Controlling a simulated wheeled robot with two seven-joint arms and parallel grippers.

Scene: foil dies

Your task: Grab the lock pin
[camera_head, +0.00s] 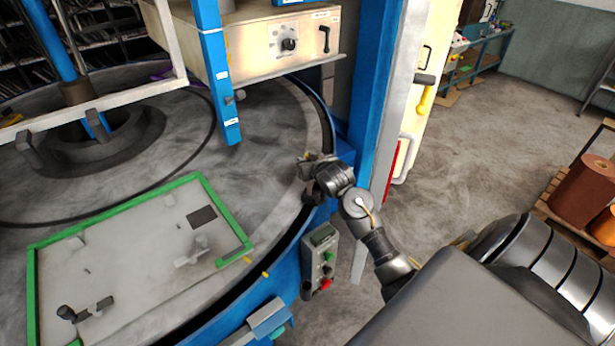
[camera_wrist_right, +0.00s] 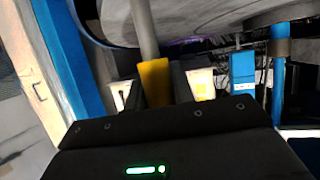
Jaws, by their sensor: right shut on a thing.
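My right gripper (camera_head: 307,165) is at the right rim of the large round grey table, by the blue frame. In the right wrist view the gripper (camera_wrist_right: 156,88) is shut on the lock pin (camera_wrist_right: 154,78), which has a yellow part between the fingers. A grey rod (camera_wrist_right: 143,30) runs up from the yellow part in that picture. In the head view the pin is too small and covered to make out well. I cannot tell whether the pin is seated in the table or free. My left gripper is not in view.
The round table (camera_head: 265,130) carries a pale plate with a green frame (camera_head: 135,212). A blue post (camera_head: 375,110) stands just right of my gripper. A control box (camera_head: 320,258) with buttons hangs below. Open floor (camera_head: 490,130) lies to the right, with brown rolls (camera_head: 585,188) on a pallet.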

